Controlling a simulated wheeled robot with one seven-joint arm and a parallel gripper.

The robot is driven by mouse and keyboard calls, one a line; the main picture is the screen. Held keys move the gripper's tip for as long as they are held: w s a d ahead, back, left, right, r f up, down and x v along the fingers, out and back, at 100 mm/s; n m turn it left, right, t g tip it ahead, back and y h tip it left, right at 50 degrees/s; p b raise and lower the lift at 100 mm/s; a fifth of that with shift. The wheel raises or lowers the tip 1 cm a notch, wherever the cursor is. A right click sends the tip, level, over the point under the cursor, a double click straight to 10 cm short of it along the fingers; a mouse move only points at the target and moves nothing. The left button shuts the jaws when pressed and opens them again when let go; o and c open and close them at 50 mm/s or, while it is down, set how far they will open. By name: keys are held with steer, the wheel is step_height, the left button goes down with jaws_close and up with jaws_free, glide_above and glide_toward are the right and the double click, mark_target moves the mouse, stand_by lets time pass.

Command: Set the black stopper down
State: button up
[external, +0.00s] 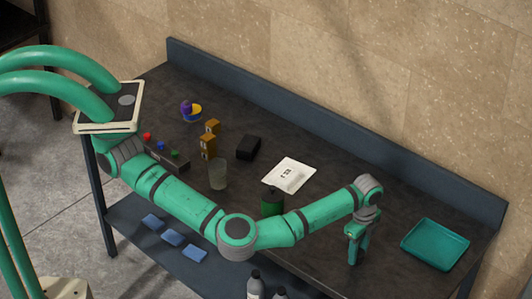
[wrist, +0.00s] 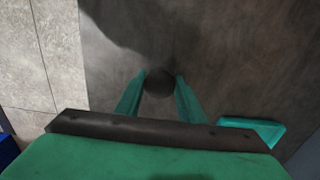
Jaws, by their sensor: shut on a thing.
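The black stopper (wrist: 159,83) is a dark round piece seen from above in the wrist view. It sits between the tips of my green fingers, with one finger touching each side. My gripper (external: 355,258) points down over the right front part of the dark table and is shut on the stopper. In the external view the stopper is too small and dark to make out at the fingertips. I cannot tell whether its underside touches the table.
A teal tray (external: 435,244) lies to the right of my gripper and shows at lower right in the wrist view (wrist: 252,131). A dark green bottle (external: 272,202), white card (external: 289,175), clear cup (external: 218,174) and black box (external: 249,147) stand left. The table around my gripper is bare.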

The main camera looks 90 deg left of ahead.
steer(key=shift+f, duration=0.4)
steer(key=shift+f, duration=0.1)
steer(key=o, duration=1)
steer(key=shift+o, duration=0.2)
step_height(320, 180, up, 12)
